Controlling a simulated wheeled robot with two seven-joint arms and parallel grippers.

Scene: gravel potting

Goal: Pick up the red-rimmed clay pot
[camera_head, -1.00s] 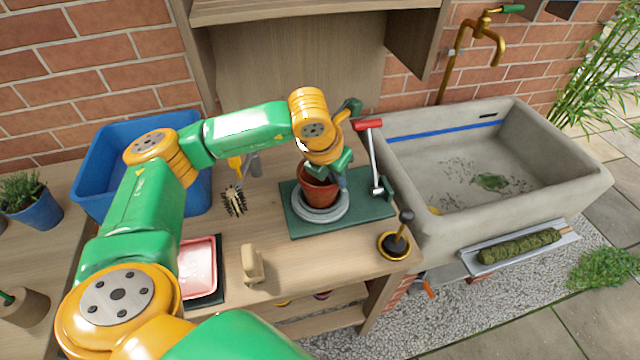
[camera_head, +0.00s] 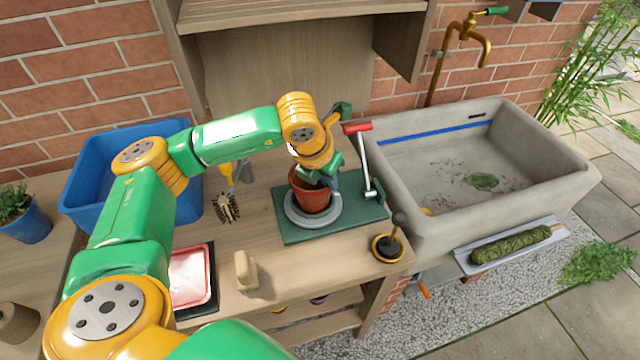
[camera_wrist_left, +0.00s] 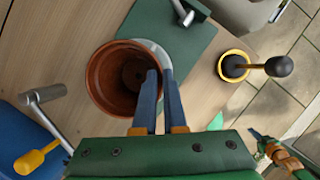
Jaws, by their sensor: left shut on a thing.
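The clay pot (camera_head: 312,197) stands upright in a grey ring (camera_head: 296,215) on the green mat (camera_head: 341,229). In the left wrist view the empty-looking pot (camera_wrist_left: 105,78) shows its round rim and dark inside. My left gripper (camera_head: 327,181) comes down at the pot's rim from above. In the left wrist view its two blue fingers (camera_wrist_left: 158,85) are close together at the rim, one on the inner side and one on the outer side, with the pot's wall between them.
A lever tool with a red handle (camera_head: 357,127) stands on the mat's right side. A black-knobbed tool in a yellow-rimmed cup (camera_head: 388,247) is near the front edge. A brush (camera_head: 227,208), a wooden block (camera_head: 245,270) and a pink tray (camera_head: 190,277) lie left. A stone sink (camera_head: 416,187) stands right.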

